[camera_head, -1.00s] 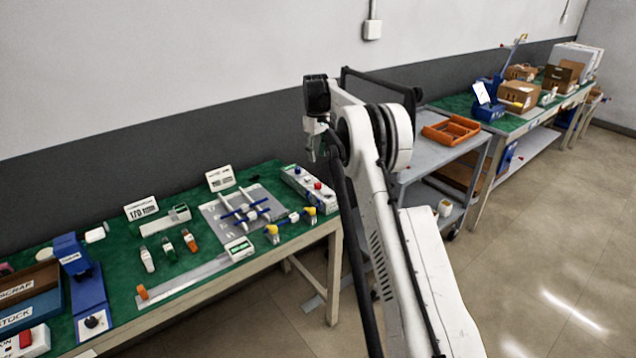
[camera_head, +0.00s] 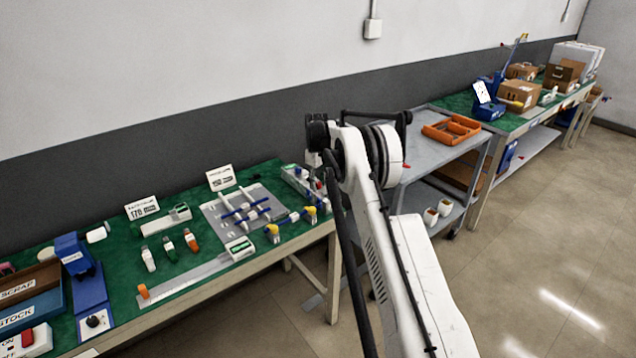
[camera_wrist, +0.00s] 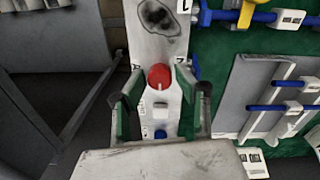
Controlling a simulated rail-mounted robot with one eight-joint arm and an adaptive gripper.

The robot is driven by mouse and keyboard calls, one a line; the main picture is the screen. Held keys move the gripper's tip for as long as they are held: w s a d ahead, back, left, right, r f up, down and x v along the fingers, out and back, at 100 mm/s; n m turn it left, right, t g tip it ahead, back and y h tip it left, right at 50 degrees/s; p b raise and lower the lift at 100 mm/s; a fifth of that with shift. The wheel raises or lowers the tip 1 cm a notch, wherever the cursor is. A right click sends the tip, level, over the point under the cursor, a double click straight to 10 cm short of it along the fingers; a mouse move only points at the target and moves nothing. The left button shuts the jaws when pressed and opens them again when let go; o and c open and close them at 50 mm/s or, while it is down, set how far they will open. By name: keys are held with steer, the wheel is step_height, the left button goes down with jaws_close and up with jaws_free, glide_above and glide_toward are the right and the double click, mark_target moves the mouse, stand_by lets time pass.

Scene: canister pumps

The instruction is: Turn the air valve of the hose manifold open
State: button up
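The hose manifold is a long pale box (camera_head: 292,178) at the right end of the green bench, partly hidden by my arm in the head view. In the wrist view its pale top (camera_wrist: 160,106) carries a round red knob (camera_wrist: 159,77) with a small light mark and a smaller blue part (camera_wrist: 160,134). I cannot tell for certain which one is the air valve. My gripper (camera_wrist: 159,88) is open, with its green-padded fingers on either side of the box and the red knob between their tips. I see no clear contact.
A grey plate with white bars and blue pins (camera_head: 243,211) lies left of the manifold. Yellow-and-blue fittings (camera_head: 309,214) sit near the bench's front edge. A grey cart (camera_head: 420,160) with an orange tray (camera_head: 451,129) stands to the right.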

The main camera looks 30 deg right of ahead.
jaws_close()
steer(key=shift+m+b, duration=0.3)
steer(key=shift+f+m+b, duration=0.1)
steer(key=shift+m+b, duration=0.65)
steer(key=shift+m, duration=0.15)
steer(key=m+b, duration=0.2)
steer(key=m, duration=0.2)
steer(key=shift+b, duration=0.3)
steer(key=m+b, duration=0.1)
steer(key=m, duration=0.4)
steer(key=shift+m+b, duration=0.4)
steer(key=m+b, duration=0.1)
steer(key=m, duration=0.4)
steer(key=shift+m, duration=0.3)
